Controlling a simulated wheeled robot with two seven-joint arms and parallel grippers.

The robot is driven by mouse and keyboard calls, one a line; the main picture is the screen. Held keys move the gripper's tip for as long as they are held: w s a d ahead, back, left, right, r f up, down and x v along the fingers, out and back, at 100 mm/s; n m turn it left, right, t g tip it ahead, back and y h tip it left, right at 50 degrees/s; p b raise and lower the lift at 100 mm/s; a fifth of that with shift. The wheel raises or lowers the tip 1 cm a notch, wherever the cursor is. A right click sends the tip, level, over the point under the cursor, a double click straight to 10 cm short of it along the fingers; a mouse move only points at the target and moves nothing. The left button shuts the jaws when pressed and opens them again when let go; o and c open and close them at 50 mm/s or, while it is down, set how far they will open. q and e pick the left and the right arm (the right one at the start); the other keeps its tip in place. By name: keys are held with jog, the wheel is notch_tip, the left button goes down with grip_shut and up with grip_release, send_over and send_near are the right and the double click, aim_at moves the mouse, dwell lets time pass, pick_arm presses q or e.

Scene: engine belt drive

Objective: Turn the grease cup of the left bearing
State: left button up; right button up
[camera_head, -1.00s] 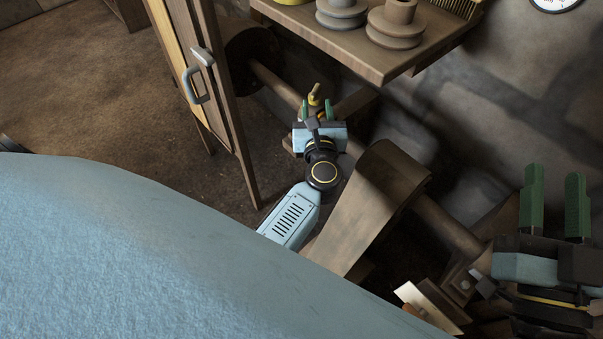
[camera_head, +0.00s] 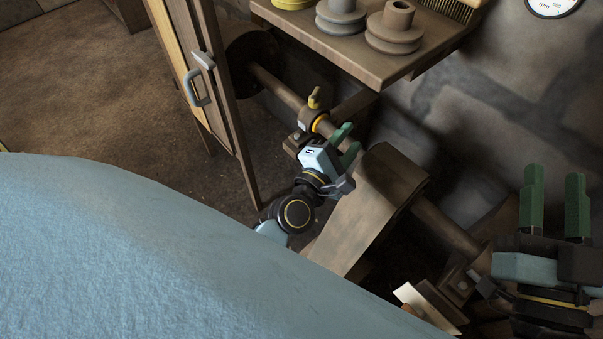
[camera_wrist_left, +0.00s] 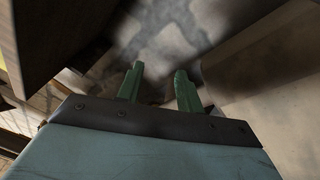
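The brass-yellow grease cup (camera_head: 315,97) stands on top of the left bearing (camera_head: 305,124) on the shaft, in the head view. A yellow ring (camera_head: 320,123) sits on the shaft beside the bearing. My left gripper (camera_head: 346,142) is open and empty, to the lower right of the cup and apart from it. Its two green fingers also show spread apart, with nothing between them, in the left wrist view (camera_wrist_left: 158,76). The cup cannot be made out in the wrist view. My right gripper (camera_head: 555,178) is open and empty at the far right.
A wide brown belt (camera_head: 365,210) runs over the shaft (camera_head: 450,232) just right of my left gripper. A wooden shelf (camera_head: 385,72) with pulleys overhangs behind the bearing. A wooden door (camera_head: 205,75) with a grey handle (camera_head: 192,86) stands to the left.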

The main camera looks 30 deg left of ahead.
pick_arm(q)
jog(key=s+a+f+m+g+p, duration=0.1)
jog(key=s+f+m+g, duration=0.4)
jog(key=f+m, duration=0.3)
jog(key=s+a+f+m+g+h+p, duration=0.1)
jog(key=s+f+m+g, duration=0.4)
jog(key=f, duration=0.8)
jog(key=s+a+m+p, duration=0.1)
jog(key=s+m, duration=0.1)
jog(key=m, duration=0.2)
jog(key=shift+s+a, duration=0.2)
jog(key=shift+a, duration=0.05)
